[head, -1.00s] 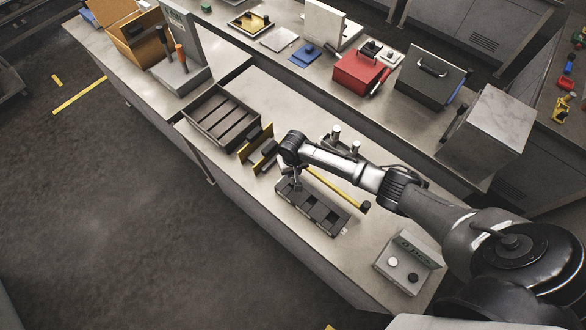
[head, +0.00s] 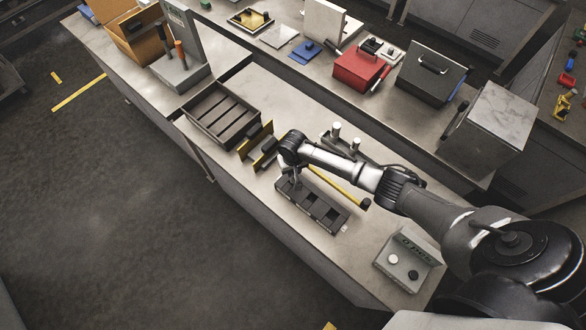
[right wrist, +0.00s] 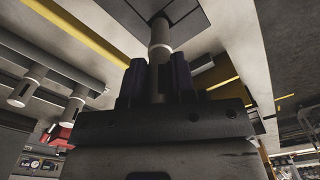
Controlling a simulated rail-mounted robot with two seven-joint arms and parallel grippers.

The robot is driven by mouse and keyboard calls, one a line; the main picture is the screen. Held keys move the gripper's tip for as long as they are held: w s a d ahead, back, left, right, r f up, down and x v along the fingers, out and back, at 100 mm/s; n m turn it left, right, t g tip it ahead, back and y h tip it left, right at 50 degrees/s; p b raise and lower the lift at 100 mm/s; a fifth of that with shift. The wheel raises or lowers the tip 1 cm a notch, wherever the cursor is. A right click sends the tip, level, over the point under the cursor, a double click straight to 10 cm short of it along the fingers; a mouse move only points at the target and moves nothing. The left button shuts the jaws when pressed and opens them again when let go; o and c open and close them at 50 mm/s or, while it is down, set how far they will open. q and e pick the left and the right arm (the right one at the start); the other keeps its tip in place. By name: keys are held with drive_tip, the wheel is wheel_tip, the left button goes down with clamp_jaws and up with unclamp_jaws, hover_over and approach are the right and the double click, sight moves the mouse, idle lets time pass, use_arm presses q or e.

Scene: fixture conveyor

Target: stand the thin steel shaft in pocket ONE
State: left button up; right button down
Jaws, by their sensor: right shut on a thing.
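My right gripper (head: 296,184) points down over the left end pocket of the dark pocketed fixture (head: 336,222) on the bench. In the right wrist view my right gripper (right wrist: 158,78) is shut on the thin steel shaft (right wrist: 160,42), a pale grey rod between its two dark fingers. The shaft's far end meets or lies just in front of a dark recess of the fixture (right wrist: 190,22); whether it is inside cannot be told. The shaft is too small to make out in the head view. Pocket labels are not readable. My left gripper is not in view.
A stand with two light posts (head: 336,130) is behind the fixture, with a yellow bar (head: 340,188) between. A yellow-sided holder (head: 262,148) and a slotted dark tray (head: 222,115) lie to the left. A button box (head: 408,262) stands at the right front.

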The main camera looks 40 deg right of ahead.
sight(293, 175)
idle(0.5)
drive_tip(key=shift+p, duration=0.3)
drive_tip(key=shift+f, duration=0.3)
idle(0.6)
drive_tip(key=shift+f+b, duration=0.35)
drive_tip(key=shift+b, duration=0.05)
idle(0.3)
drive_tip(key=shift+f, duration=0.45)
idle(0.3)
drive_tip(key=shift+f+b, duration=0.3)
drive_tip(key=shift+b, duration=0.15)
drive_tip(key=shift+f+b, duration=0.3)
drive_tip(key=shift+f, duration=0.15)
idle(0.5)
drive_tip(key=shift+f, duration=0.45)
idle(0.3)
